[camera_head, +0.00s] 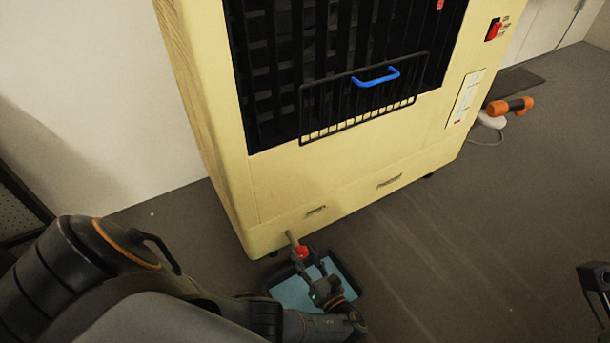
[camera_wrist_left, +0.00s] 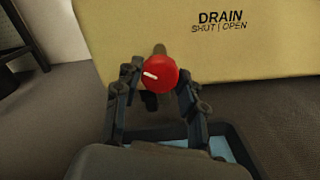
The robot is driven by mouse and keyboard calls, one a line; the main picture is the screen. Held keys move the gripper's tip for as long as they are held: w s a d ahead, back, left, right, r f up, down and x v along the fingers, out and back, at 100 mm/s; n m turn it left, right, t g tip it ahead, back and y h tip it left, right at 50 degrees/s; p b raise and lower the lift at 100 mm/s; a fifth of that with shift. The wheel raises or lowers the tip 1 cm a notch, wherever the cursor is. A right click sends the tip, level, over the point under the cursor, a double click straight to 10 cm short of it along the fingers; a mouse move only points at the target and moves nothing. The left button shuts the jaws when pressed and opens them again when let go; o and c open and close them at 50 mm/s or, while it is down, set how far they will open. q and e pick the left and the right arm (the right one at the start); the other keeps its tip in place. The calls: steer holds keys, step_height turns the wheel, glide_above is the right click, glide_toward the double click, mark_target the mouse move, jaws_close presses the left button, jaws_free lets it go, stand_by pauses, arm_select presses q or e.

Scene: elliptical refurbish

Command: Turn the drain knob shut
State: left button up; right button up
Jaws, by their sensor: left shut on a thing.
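The red drain knob (camera_head: 303,252) sits on a short pipe at the lower front of the cream cabinet (camera_head: 340,170). In the left wrist view the knob (camera_wrist_left: 156,74) is round, with a white mark pointing left and slightly up. My left gripper (camera_head: 313,266) is at the knob, its fingers on both sides of it and shut on it. The label "DRAIN SHUT | OPEN" (camera_wrist_left: 220,22) is on the cabinet to the knob's right. My right gripper (camera_head: 597,281) shows only in part at the right edge, and its jaw state is unclear.
A dark tray with blue inside (camera_head: 290,296) lies on the floor under the knob. A wire rack with a blue handle (camera_head: 376,77) sticks out of the cabinet front above. An orange-handled tool (camera_head: 510,106) is right of the cabinet.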

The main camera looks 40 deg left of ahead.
arm_select(q)
steer(key=shift+a, duration=0.1)
stand_by(0.3)
steer(key=o, duration=1.1)
steer(key=shift+o, duration=0.2)
step_height(320, 180, up, 10)
